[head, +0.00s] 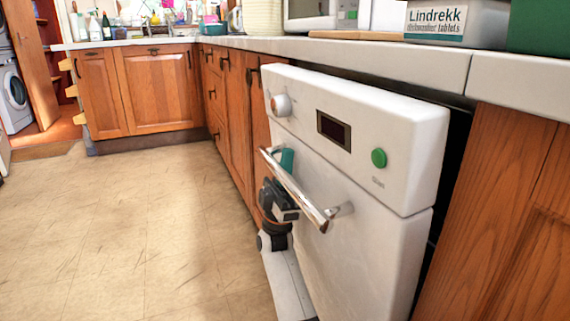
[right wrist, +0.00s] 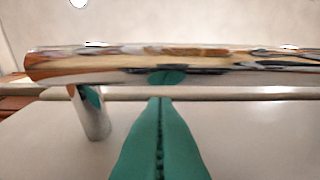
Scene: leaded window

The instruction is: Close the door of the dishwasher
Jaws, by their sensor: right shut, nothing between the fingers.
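The white dishwasher door (head: 375,235) stands almost upright but slightly ajar, leaning out from the cabinet fronts, with a dark gap along its right side and top. It carries a chrome bar handle (head: 300,193), which crosses the right wrist view (right wrist: 240,66). My right gripper (head: 286,158) is at the left part of the handle, its teal fingers shut and empty. In the right wrist view the fingertips (right wrist: 160,103) point at the bar and lie close to it; I cannot tell whether they touch. My left gripper is not in view.
A pale countertop (head: 400,66) runs above the door, with a Lindrekk tablet box (head: 452,24) on it. Wooden cabinets stand on both sides, such as the right one (head: 520,215). The tiled floor (head: 140,220) at left is clear.

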